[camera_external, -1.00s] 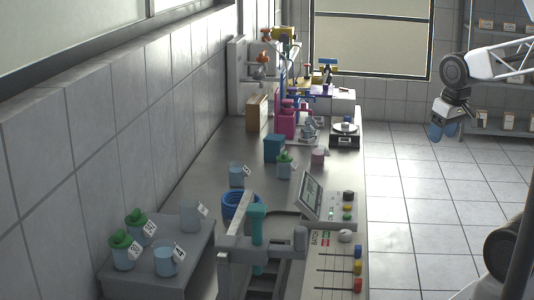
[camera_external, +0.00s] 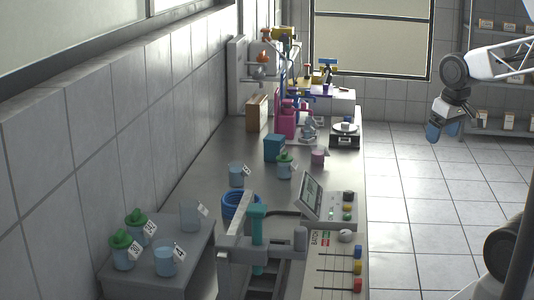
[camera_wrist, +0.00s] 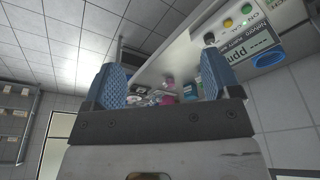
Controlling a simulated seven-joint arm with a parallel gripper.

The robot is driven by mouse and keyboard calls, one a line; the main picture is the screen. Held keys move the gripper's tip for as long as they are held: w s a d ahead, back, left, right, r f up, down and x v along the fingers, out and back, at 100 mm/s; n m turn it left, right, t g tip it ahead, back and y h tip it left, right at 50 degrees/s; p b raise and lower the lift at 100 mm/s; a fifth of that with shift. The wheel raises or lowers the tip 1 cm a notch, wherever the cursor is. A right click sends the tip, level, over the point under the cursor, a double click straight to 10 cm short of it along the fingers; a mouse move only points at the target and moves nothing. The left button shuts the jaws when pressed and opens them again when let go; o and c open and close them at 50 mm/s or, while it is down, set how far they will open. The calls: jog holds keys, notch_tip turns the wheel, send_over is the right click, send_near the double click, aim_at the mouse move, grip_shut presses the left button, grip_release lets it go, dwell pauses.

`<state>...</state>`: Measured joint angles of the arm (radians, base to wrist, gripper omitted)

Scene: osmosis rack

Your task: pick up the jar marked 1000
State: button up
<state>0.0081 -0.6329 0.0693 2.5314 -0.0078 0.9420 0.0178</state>
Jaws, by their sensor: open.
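Several labelled jars show in the external view, but the labels are too small to tell surely which one reads 1000. On the low side table stand two green-lidded jars (camera_external: 123,255) (camera_external: 136,229), an open jar of blue liquid (camera_external: 164,262) and a clear open jar (camera_external: 188,216). On the long bench stand an open labelled jar (camera_external: 236,177) and a green-lidded labelled jar (camera_external: 284,169). My gripper (camera_external: 437,131) hangs over the floor right of the bench, far from all jars. In the wrist view my gripper (camera_wrist: 161,78) has its blue fingers apart with nothing between them.
The long bench (camera_external: 210,155) runs along the wall. A control panel (camera_external: 335,255) with knobs and a display (camera_external: 311,197) stands near its front. A blue ring-shaped container (camera_external: 240,205), a teal box (camera_external: 274,148) and a balance (camera_external: 345,137) are on it. Floor (camera_external: 410,200) at right is clear.

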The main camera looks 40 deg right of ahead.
jog(key=w+a+f+m+y, duration=0.3)
jog(key=w+a+m+y, duration=0.4)
jog(key=w, duration=0.5)
jog(key=m+t+y, duration=0.3)
jog(key=m+t, duration=0.2)
jog(key=m, duration=0.8)
send_near(294, 164)
jog(key=s+a+r, duration=0.6)
jog(key=s+a, duration=0.1)
jog(key=s, duration=0.1)
jog(key=w+d+f+m+t, duration=0.1)
jog(key=w+f+m, duration=0.1)
jog(key=w+f, duration=0.1)
jog(key=w+d+f+m+t+h, duration=0.1)
jog(key=w+f+m, duration=0.1)
jog(key=w+m, duration=0.1)
jog(key=w+d+f+m+t, duration=0.1)
jog(key=w+f+m, duration=0.2)
jog(key=shift+w+d+f+h, duration=0.1)
jog(key=shift+w+f+h, duration=0.1)
jog(key=shift+f+h, duration=0.2)
jog(key=shift+x, duration=1.3)
jog(key=shift+x, duration=2.6)
jog(key=shift+r, duration=0.15)
